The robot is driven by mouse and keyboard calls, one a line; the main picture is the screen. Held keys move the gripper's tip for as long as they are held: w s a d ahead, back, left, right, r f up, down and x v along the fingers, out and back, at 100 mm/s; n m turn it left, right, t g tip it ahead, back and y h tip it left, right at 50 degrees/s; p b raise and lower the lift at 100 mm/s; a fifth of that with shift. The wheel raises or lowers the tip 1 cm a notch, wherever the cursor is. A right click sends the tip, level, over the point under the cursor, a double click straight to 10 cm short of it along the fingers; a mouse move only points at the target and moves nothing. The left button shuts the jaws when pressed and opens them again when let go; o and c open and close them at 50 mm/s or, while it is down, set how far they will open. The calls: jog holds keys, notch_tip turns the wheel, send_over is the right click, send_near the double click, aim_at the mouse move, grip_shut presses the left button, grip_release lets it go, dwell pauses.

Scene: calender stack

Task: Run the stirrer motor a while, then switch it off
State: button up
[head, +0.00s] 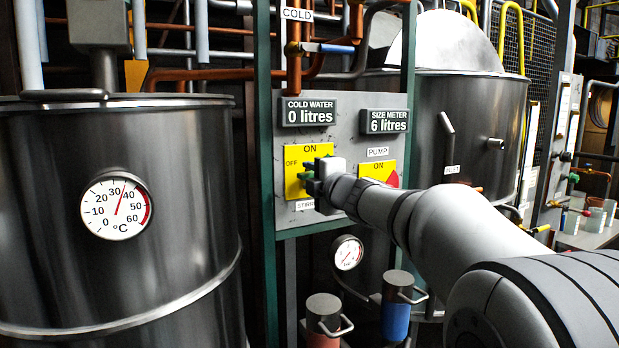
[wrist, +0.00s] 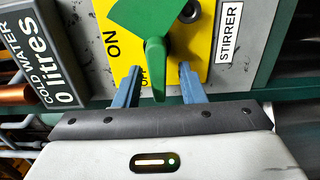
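The stirrer switch is a yellow plate (head: 292,185) on the grey panel, marked ON and OFF, with a STIRRER label (wrist: 229,35). In the wrist view its green lever (wrist: 155,65) points down over the partly covered OFF mark, below a green sector (wrist: 150,15). My gripper (wrist: 158,82) is open, one finger on each side of the lever, with visible gaps to it. In the head view my gripper (head: 318,178) is in front of the plate and hides much of the switch. The stirrer motor cannot be made out for sure.
A pump switch (head: 378,171) with a red sector is just right of my gripper. Displays above read cold water 0 litres (head: 309,112) and size meter 6 litres (head: 385,121). A steel drum with a thermometer (head: 117,205) stands left. Green posts (head: 265,200) frame the panel.

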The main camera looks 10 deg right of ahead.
jog(key=v, duration=0.6)
jog(key=shift+s, duration=0.3)
jog(key=s+d+f+m+g+h+p, duration=0.6)
jog(key=s+f+m+h, duration=0.25)
jog(key=m, duration=0.55)
jog(key=s+a+f+m+g+y+p, duration=0.1)
jog(key=s+f+m+g, duration=0.3)
jog(key=s, duration=0.6)
jog(key=s+a+f+m+g+y+p, duration=0.2)
jog(key=s+f, duration=0.5)
jog(key=s, duration=0.4)
jog(key=a+m+g+p, duration=0.1)
jog(key=a+g+p, duration=0.1)
jog(key=shift+s+f+m+g, duration=0.2)
jog(key=shift+f+m+g, duration=0.1)
jog(key=shift+f+m, duration=0.1)
jog(key=shift+a, duration=0.15)
